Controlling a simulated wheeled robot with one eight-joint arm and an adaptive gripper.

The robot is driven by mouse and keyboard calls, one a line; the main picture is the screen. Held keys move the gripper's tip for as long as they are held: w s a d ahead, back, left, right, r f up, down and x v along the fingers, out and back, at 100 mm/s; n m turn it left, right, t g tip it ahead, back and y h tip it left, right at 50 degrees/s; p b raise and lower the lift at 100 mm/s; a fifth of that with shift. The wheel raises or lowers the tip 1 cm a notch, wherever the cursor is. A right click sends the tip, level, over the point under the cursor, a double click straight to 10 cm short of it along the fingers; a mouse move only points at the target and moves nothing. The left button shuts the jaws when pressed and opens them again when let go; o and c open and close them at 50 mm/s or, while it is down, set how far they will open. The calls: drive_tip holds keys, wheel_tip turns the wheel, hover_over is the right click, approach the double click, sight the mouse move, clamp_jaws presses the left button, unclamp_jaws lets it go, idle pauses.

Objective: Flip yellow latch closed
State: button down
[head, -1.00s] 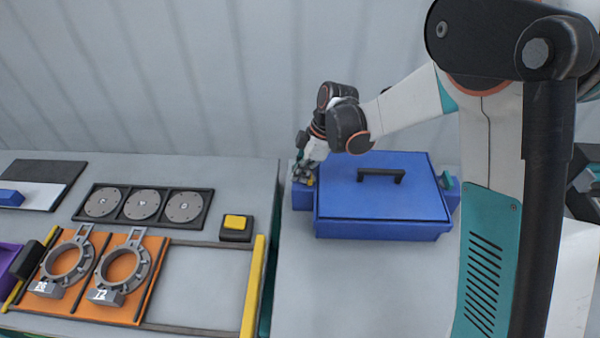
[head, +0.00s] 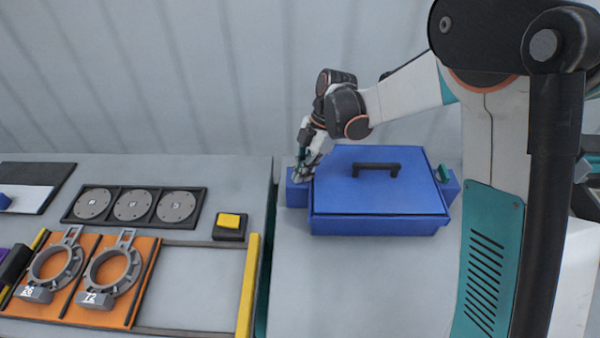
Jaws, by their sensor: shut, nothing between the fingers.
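The blue case (head: 382,222) stands on the right-hand table with its lid (head: 400,200) down and a black handle (head: 376,168) on top. Blue side blocks flank it; the left one (head: 297,196) is beneath my gripper and the right one (head: 452,187) carries a green latch (head: 442,174). My gripper (head: 302,176) is shut and empty, pointing down at the top of the left block. The yellow latch does not show now; my gripper covers that spot. I cannot tell whether the fingers touch it.
On the left table are orange plates (head: 140,285) with two numbered metal rings, a tray of discs (head: 133,205), a yellow button (head: 229,220) and a yellow rail (head: 248,290). A gap separates the tables. The area before the case is clear.

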drive_tip(key=shift+d, duration=0.4)
drive_tip(key=shift+w+d+b, duration=0.3)
drive_tip(key=shift+d+b, duration=0.1)
drive_tip(key=shift+d, duration=0.1)
idle(0.5)
